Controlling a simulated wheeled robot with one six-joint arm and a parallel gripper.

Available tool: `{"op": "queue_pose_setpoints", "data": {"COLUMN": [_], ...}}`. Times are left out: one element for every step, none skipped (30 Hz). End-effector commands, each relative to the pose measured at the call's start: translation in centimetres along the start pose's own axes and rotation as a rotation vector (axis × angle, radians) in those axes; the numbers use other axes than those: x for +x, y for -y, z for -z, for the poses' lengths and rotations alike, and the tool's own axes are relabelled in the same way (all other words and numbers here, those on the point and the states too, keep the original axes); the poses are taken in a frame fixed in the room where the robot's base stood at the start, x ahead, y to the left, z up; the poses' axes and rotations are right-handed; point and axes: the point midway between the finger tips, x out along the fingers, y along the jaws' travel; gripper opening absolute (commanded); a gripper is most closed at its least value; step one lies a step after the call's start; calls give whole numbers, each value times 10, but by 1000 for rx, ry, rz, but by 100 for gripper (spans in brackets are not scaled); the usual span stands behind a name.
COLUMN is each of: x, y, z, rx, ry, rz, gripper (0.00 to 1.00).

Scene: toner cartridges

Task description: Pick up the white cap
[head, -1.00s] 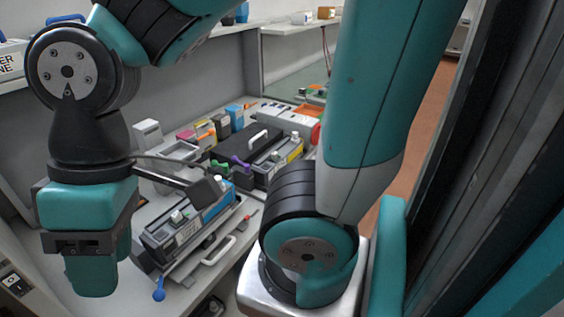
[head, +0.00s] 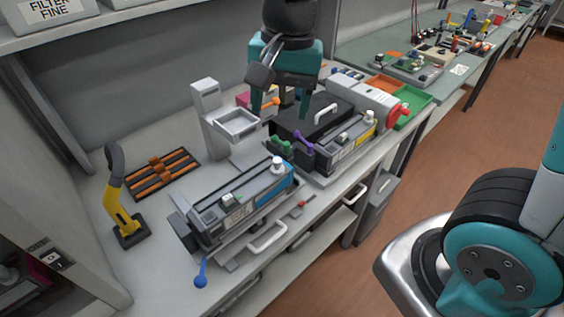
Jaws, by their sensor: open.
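Two small white caps show in the head view. One white cap (head: 277,163) stands at the right end of the front toner cartridge (head: 238,200), by its blue end. Another white cap (head: 369,116) stands on the cartridge behind it (head: 343,146), near a yellow label. I cannot tell which one the task names. My gripper (head: 281,107) points down above the back of the bench, beside the black box, with its teal fingers apart and nothing seen between them. It is behind the front cap and to the left of the rear one.
A grey stand with a tray (head: 207,110), a black box with a white handle (head: 312,115) and a printer-like unit with a red knob (head: 365,98) crowd the back. Green trays (head: 415,106) lie right.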

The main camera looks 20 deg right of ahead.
Motion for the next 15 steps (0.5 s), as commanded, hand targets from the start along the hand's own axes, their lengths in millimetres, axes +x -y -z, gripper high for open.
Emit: {"op": "queue_pose_setpoints", "data": {"x": [3, 4, 6, 7, 8, 9, 10, 12, 16, 20, 25, 32, 39, 46, 55], "y": [6, 8, 10, 11, 12, 14, 14, 14, 14, 13, 12, 11, 10, 10, 9], "z": [15, 22, 30, 35, 40, 44, 46, 48, 49, 50, 50, 51, 51, 51, 51], "rx": [133, 209, 298, 355, 402, 453, 481, 500, 518, 524, 527, 528, 527, 527, 526], "ry": [-12, -21, -33, -40, -47, -55, -59, -61, -63, -64, -63, -63, -63, -62, -62], "rz": [-27, -39, -53, -62, -68, -75, -79, -82, -85, -86, -88, -88, -89, -90, -89], "gripper": [63, 63, 63, 63, 63, 63, 63, 63, 63, 63, 63, 63, 63, 63, 63]}}
